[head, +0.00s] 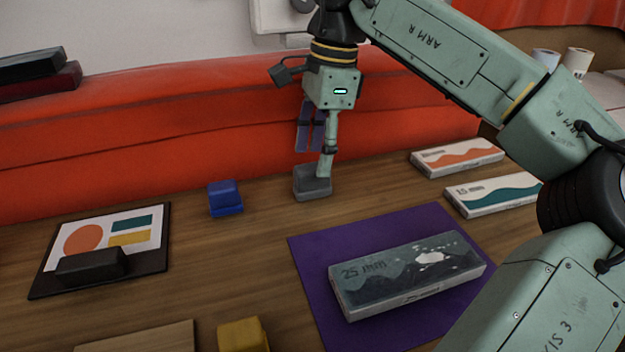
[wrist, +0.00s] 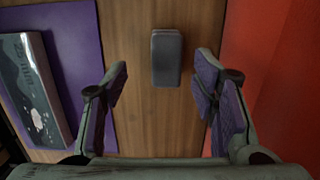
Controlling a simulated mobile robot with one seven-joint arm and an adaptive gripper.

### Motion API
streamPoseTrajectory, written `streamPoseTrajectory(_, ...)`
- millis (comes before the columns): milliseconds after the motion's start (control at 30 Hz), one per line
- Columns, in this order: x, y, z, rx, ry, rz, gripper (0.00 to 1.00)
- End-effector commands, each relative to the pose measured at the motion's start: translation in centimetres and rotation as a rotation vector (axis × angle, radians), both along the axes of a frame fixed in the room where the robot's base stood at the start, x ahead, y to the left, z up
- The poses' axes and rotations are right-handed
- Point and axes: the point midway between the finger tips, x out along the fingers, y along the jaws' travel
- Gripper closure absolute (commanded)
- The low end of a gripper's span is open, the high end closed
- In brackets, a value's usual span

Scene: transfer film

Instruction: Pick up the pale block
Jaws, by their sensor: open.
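A grey block (head: 312,185) with rounded edges lies on the wooden table, in front of the red couch; no clearly paler block shows, so this may be the pale block. My gripper (head: 315,158) points down at it, and one finger overlaps the block's top in the head view. In the wrist view the grey block (wrist: 167,57) shows between the fingertips of my open gripper (wrist: 163,72), closer to the right one. Nothing is held. I cannot tell whether the fingertips are above the block or beside it.
A blue block (head: 225,198) stands left of the grey block. A boxed film pack (head: 410,275) lies on a purple mat (head: 318,290) in front. A yellow block (head: 243,335), a picture card (head: 150,255) with a dark block, and two white boxes (head: 457,157) lie around. The red couch (head: 120,150) is behind.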

Motion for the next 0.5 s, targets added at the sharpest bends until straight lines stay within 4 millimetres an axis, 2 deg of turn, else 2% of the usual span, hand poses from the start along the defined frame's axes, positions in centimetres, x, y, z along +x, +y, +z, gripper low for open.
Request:
streamPoseTrajectory(167,0.3,0.2,-1.6,0.0,0.003,0.0,0.47)
streamPoseTrajectory(333,0.5,0.6,-4.3,0.0,0.002,0.001,0.47)
streamPoseTrajectory(500,0.5,0.8,-5.3,0.002,0.0,0.002,0.47)
